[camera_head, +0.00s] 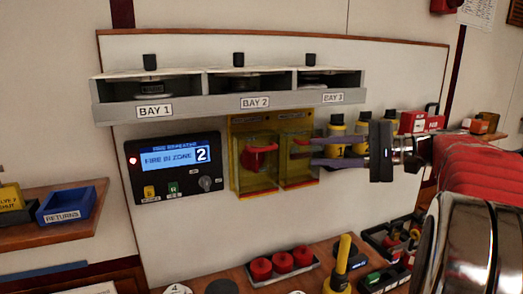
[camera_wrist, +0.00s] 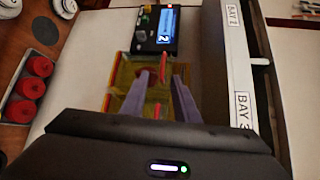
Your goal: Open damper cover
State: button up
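A yellow see-through cover (camera_head: 254,178) with red edging is on the wall panel under BAY 2, with a red handle (camera_head: 258,158) behind it. A second yellow see-through section (camera_head: 297,176) adjoins it on the right; I cannot tell whether it is a separate cover or a swung-out part. My gripper (camera_head: 302,153) reaches in from the right, its fingers apart at this right section. In the wrist view, the gripper (camera_wrist: 165,80) has a gap between its fingers, with yellow and red parts (camera_wrist: 157,109) showing between them. Contact is not clear.
A shelf (camera_head: 225,107) labelled BAY 1 to BAY 3 overhangs the covers. A control box (camera_head: 175,168) reading "FIRE IN ZONE 2" is on the left. Yellow-black bottles (camera_head: 337,145) stand behind my gripper. Red caps (camera_head: 282,263) sit in a tray below.

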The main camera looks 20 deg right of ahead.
aim_at(267, 150)
jog(key=shift+d+r, duration=0.2)
jog(key=shift+d, duration=0.15)
jog(key=x, duration=1.3)
jog(key=shift+w+a+r, duration=0.1)
jog(key=shift+w+a, duration=0.2)
grip_shut()
dwell(1.1)
